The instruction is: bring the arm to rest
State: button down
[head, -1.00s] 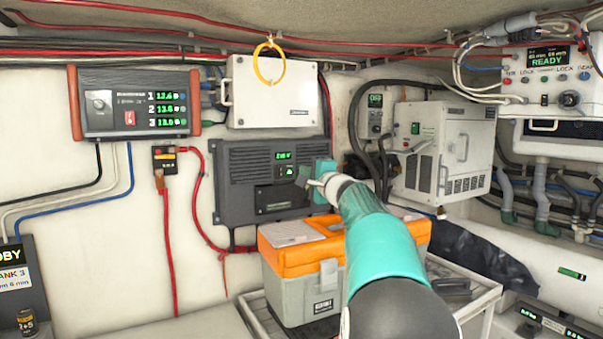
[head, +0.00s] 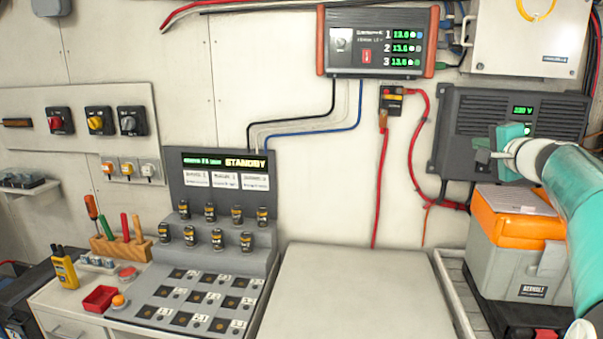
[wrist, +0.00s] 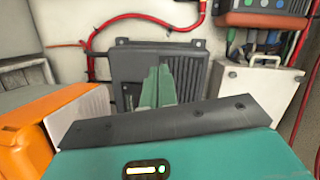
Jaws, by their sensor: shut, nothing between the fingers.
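My gripper (head: 484,153) is at the right of the head view, at the end of my teal and white arm. It appears in front of the lower part of a dark grey inverter box (head: 468,117) and above an orange and grey toolbox (head: 507,262). In the wrist view the two green fingers (wrist: 157,86) lie together with nothing between them. Behind them stands the inverter box (wrist: 191,72), with the toolbox (wrist: 35,125) on the left. No contact shows between the gripper and these things.
A display stand (head: 195,275) with several small cans is left of a bare pale surface (head: 352,295). A battery monitor (head: 378,42), a hanging red cable (head: 378,190) and a white box (head: 525,35) are on the wall. A red tray (head: 99,299) and screwdrivers sit further left.

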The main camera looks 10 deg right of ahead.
jog(key=s+a+f+n+g+y, duration=0.1)
jog(key=s+a+f+n+g, duration=0.2)
jog(key=a, duration=0.6)
jog(key=s+a+f+n+g+y, duration=0.1)
jog(key=s+a+f+n+y, duration=0.2)
jog(key=a, duration=0.5)
jog(key=s+a+f+n+g, duration=0.2)
jog(key=a+f, duration=0.3)
jog(key=a, duration=0.4)
jog(key=s+a+f+n+g+h, duration=0.1)
jog(key=s+a+f+n, duration=0.3)
jog(key=s+f, duration=0.4)
jog(key=s+a+f+n+g+h, duration=0.1)
jog(key=s+a+f+n+g, duration=0.3)
jog(key=s+f, duration=0.4)
jog(key=s, duration=0.5)
jog(key=shift+s+a+h, duration=0.2)
jog(key=shift+s+h, duration=0.05)
jog(key=shift+h, duration=0.15)
